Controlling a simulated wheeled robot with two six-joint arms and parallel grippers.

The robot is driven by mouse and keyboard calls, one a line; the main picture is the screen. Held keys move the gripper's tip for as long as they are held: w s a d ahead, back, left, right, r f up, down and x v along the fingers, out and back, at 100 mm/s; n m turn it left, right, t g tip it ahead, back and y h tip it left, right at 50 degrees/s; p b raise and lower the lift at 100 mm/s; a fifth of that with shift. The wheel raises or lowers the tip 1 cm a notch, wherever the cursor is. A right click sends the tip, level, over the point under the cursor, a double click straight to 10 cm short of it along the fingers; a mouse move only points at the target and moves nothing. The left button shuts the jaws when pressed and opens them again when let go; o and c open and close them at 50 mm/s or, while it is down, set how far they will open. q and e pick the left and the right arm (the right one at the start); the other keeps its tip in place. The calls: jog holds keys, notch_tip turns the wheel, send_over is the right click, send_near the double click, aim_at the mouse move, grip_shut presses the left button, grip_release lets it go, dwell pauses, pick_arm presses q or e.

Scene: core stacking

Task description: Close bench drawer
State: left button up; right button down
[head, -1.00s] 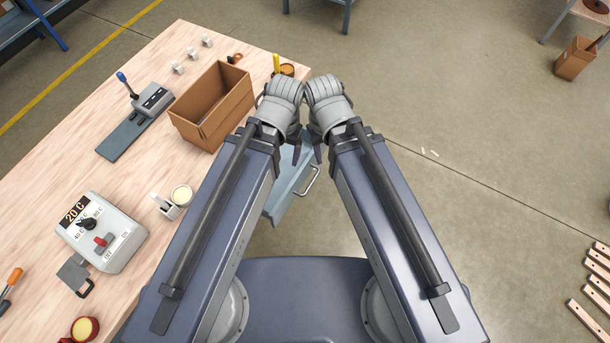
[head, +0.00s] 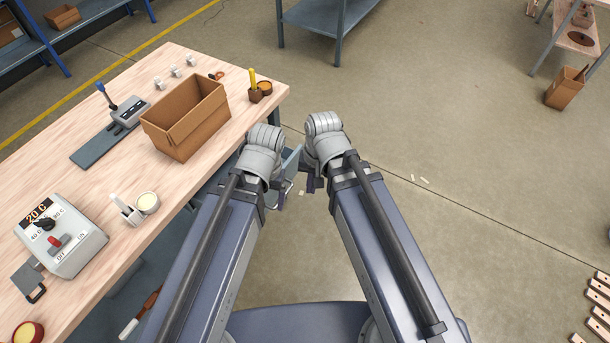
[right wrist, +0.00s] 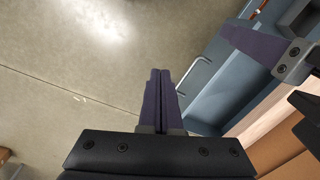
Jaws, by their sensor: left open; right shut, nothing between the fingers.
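The blue-grey bench drawer (head: 291,163) juts out from the bench's right edge and is mostly hidden behind my left gripper in the head view. In the right wrist view the drawer (right wrist: 205,101) shows pulled out, with its metal handle (right wrist: 193,72) on the front. My left gripper (head: 275,194) is open and close to the drawer; one of its fingers shows over the drawer in the right wrist view. My right gripper (head: 311,184) is shut and empty, right of the drawer. Its fingers (right wrist: 161,76) lie together just left of the handle in the right wrist view, apparently not touching it.
The wooden bench (head: 120,180) fills the left, with an open cardboard box (head: 187,121), a control box (head: 61,237) and small items on top.

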jog(key=w+d+f+m+t+y+b, duration=0.2)
jog(key=w+d+f+m+y+b, duration=0.15)
jog(key=w+f+m+b, duration=0.7)
jog(key=m+t+y+b, duration=0.3)
jog(key=m+b, duration=1)
send_near(296, 168)
jog(key=shift+n, duration=0.25)
jog(key=x, duration=0.5)
jog(key=shift+s+d+f, duration=0.2)
jog(key=shift+s+f, duration=0.05)
jog(key=shift+w+a, duration=0.3)
jog(key=shift+a, duration=0.2)
